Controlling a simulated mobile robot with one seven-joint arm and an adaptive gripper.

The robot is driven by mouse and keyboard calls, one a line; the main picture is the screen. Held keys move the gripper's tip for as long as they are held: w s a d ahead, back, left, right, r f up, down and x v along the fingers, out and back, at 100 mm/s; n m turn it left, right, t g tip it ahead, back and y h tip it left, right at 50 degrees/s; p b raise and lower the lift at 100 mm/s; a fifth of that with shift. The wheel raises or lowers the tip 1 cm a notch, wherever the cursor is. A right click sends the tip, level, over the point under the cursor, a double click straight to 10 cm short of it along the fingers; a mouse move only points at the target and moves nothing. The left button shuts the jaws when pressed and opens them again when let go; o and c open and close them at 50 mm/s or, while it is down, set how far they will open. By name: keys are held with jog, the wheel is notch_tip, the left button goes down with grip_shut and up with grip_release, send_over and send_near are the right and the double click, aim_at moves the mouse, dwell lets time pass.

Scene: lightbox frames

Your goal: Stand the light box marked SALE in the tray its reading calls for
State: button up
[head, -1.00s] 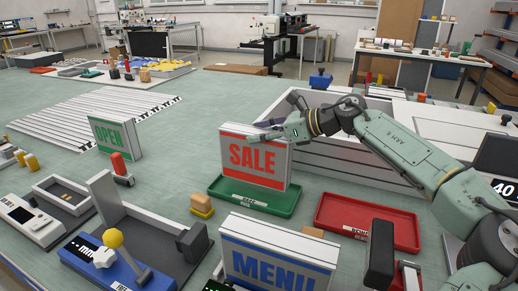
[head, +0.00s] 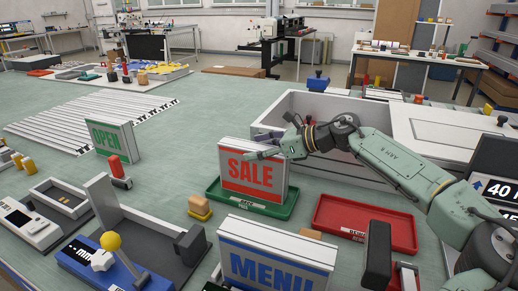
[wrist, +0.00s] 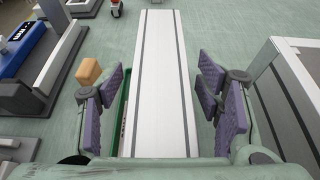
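The light box marked SALE (head: 250,172), white with a red face, stands upright in the green tray (head: 288,208). My gripper (head: 268,148) is at the top of this box. In the wrist view my gripper (wrist: 165,100) has its purple pads either side of the box (wrist: 160,70). A gap shows on the left, so the fingers look open around it. The red tray (head: 365,218) is empty, to the right. The trays' front labels are too small to read surely. The tester (head: 105,265) has a yellow knob; its reading is unclear.
A MENU light box (head: 275,250) stands in front, and an OPEN light box (head: 112,138) stands at the left. A large white bin (head: 330,110) is behind my gripper. A yellow block (head: 199,207) is left of the green tray.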

jog(key=shift+r, duration=0.25)
jog(key=v, duration=1.2)
jog(key=shift+f, duration=0.15)
